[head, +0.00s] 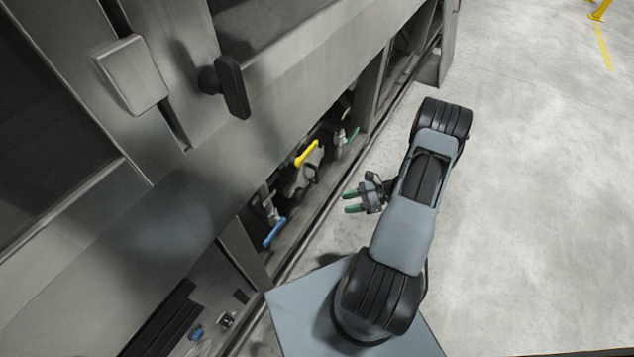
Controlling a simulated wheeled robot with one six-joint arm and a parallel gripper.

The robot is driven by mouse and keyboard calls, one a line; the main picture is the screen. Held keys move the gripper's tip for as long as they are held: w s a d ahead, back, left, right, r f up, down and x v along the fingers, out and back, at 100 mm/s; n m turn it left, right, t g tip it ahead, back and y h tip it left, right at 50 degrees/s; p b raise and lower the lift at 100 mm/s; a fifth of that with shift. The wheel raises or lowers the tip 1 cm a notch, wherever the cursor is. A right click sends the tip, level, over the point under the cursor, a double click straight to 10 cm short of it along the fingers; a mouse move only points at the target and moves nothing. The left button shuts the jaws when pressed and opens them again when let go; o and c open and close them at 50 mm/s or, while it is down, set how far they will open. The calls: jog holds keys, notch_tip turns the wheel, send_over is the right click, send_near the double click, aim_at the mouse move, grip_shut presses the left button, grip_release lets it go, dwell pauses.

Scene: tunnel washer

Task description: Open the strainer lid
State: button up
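My gripper (349,202) hangs low in front of the washer's lower opening. Its two green-tipped fingers point left and stand apart with nothing between them. Inside the opening sit a yellow handle (307,152), a blue handle (274,233) and a green handle (353,136). Dark round fittings (308,176) show below the yellow handle, left of my gripper and apart from it. I cannot tell which of these parts is the strainer lid, or whether it is open or shut; the opening's inside is dark and partly hidden.
The washer's steel panel (180,215) overhangs the opening. A black knob (230,87) and a grey box (131,75) stick out from its face. A frame post (243,250) bounds the opening near the front. The concrete floor (540,200) to the right is clear.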

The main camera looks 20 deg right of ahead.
jog(key=w+d+f+m+t, duration=0.2)
jog(key=w+f+m+t, duration=0.1)
jog(key=f+m+t, duration=0.15)
jog(key=m+t, duration=0.1)
jog(key=t, duration=0.3)
send_near(316, 171)
jog(key=b+x, duration=0.1)
jog(key=x, duration=0.2)
jog(key=f+b+x, duration=0.1)
jog(key=x, duration=0.6)
jog(key=shift+w+d+f+b, duration=0.25)
jog(key=shift+w+f+b, duration=0.1)
jog(key=shift+b, duration=0.05)
grip_shut()
jog(key=shift+g, duration=0.25)
